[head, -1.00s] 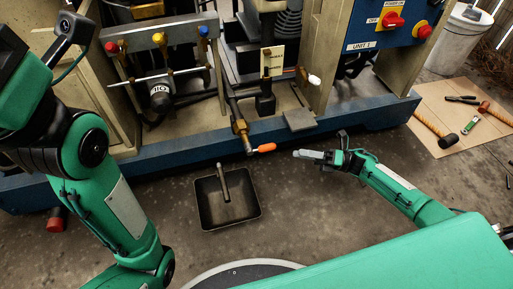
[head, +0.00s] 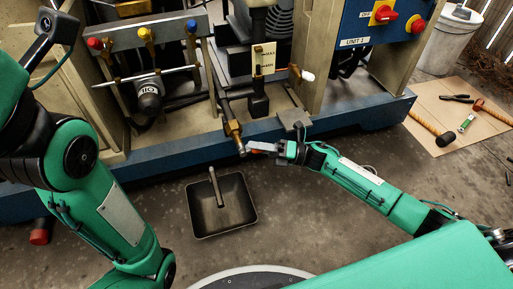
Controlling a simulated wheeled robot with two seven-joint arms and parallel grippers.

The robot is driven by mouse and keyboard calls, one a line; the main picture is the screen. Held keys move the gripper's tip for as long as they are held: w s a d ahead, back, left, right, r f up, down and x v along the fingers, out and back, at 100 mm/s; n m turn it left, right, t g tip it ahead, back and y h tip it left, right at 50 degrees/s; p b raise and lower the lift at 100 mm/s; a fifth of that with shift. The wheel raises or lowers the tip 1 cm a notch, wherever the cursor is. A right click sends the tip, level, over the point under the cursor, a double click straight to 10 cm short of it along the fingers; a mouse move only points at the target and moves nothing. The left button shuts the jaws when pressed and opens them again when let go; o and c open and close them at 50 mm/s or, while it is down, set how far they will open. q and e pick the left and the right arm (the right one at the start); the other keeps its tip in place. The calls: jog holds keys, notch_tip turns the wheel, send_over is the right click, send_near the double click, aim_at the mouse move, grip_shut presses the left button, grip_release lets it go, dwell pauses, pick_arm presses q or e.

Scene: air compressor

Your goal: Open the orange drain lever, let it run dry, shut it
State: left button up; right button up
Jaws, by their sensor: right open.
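The orange drain lever (head: 257,152) sits at the low end of a brass valve (head: 234,131) at the machine's front edge. Only a sliver of orange shows, because my right gripper (head: 262,148) covers most of it. That gripper is open, its fingers pointing left at the lever; I cannot tell whether they touch it. No liquid stream is visible. My left arm stands at the left; its gripper is not visible.
The blue base rail (head: 170,158) runs along the machine's front. A control box with red knobs (head: 383,14) is at upper right. A board with tools (head: 450,102) and a white bucket (head: 455,35) are at right. Floor around the pan is clear.

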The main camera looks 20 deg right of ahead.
grip_shut()
